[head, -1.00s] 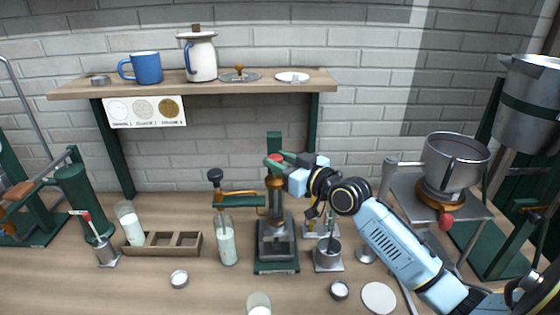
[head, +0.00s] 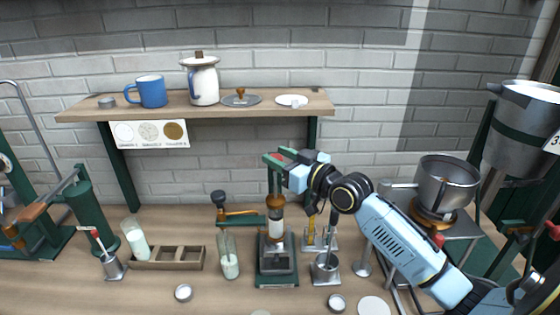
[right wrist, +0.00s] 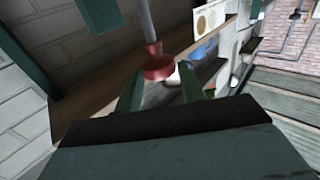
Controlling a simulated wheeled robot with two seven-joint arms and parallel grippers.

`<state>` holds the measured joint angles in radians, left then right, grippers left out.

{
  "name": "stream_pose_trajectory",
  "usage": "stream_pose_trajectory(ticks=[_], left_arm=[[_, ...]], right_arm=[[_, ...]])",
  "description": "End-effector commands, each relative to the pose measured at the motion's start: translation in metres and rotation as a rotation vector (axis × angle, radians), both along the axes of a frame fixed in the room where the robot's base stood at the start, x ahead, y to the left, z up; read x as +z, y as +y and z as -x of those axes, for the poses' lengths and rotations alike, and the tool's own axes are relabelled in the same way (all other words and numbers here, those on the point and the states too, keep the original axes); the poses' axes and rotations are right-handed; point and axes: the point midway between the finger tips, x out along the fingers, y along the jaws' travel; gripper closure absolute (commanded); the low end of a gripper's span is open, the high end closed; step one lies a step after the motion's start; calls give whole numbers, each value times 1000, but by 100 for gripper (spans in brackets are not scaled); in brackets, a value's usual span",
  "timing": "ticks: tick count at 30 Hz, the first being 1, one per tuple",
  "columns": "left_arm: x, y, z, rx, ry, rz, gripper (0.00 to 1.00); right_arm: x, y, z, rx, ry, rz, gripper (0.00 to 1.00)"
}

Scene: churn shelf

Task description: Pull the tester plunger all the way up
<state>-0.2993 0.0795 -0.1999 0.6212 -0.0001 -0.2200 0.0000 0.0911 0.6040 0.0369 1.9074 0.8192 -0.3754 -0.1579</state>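The tester (head: 277,262) is a dark green stand at the middle of the counter with a copper and pale barrel (head: 276,222). Its plunger is a thin grey rod with a red knob; the knob (right wrist: 158,66) shows between my fingertips in the right wrist view. My right gripper (head: 278,158) is above the barrel, its green fingers on either side of the knob, and looks shut on it. A stretch of rod shows between the barrel and my fingers. In the head view my fingers hide most of the knob. My left gripper is not in view.
A wooden shelf (head: 225,112) with a blue mug (head: 150,91) and a white jug (head: 203,84) is behind the gripper. A milk bottle (head: 229,262) stands left of the tester, a metal cup (head: 325,268) right of it. A pot (head: 447,184) is farther right.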

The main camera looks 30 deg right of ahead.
Motion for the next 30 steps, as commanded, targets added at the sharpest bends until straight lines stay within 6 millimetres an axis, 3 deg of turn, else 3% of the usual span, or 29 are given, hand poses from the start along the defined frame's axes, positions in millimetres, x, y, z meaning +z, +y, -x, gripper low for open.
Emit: stream_pose_trajectory(ticks=[3, 14, 30], left_arm=[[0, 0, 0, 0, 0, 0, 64], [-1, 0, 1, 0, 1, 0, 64], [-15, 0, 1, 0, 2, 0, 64]], right_arm=[[-2, 0, 0, 1, 5, 0, 46], [-6, 0, 4, 1, 14, 1, 46], [-8, -19, 84, 3, 16, 3, 46]])
